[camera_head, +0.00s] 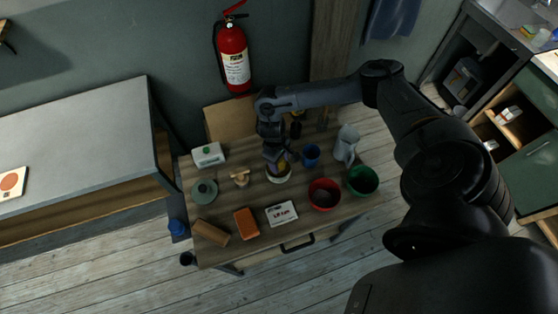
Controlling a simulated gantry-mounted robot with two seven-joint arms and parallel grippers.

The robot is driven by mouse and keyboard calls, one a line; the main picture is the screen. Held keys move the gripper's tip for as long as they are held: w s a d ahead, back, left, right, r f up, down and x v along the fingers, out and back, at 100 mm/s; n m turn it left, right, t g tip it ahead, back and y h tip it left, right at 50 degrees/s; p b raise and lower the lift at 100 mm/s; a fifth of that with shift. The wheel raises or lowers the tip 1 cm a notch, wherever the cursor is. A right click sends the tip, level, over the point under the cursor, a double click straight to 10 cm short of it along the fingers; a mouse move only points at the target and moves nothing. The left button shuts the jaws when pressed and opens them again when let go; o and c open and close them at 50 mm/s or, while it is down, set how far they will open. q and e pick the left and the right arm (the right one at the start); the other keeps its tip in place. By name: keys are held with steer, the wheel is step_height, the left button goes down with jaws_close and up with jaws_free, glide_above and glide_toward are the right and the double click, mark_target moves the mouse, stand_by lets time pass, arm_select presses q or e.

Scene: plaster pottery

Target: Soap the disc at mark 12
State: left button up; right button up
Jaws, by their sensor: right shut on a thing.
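My right arm reaches in from the right, and its gripper (275,160) points down over the back middle of the wooden table. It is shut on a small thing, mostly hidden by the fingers. Right below it is a small pale bowl (278,178) with yellow and purple showing at its top; I cannot tell whether the held thing touches it. A round grey-green disc (204,191) lies at the table's left side, well apart from the gripper. Marks on it are too small to read. My left gripper is not in view.
The table also holds a white box (208,155), a small wooden piece (240,178), a brown block (211,232), an orange block (247,223), a lettered card (281,213), a red bowl (324,194), a green bowl (362,180), a blue cup (311,154) and a grey jug (346,144).

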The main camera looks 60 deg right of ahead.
steer(key=shift+f, duration=0.2)
stand_by(0.4)
steer(key=shift+f, duration=0.3)
stand_by(0.8)
stand_by(0.8)
steer(key=shift+f+p, duration=0.15)
steer(key=shift+p, duration=0.15)
stand_by(0.7)
step_height(320, 180, up, 2)
steer(key=p, duration=0.3)
steer(key=shift+r, duration=0.25)
step_height(320, 180, up, 5)
steer(key=p, duration=0.5)
steer(key=shift+f+p, duration=0.2)
steer(key=shift+p, duration=0.15)
steer(key=shift+r, duration=0.1)
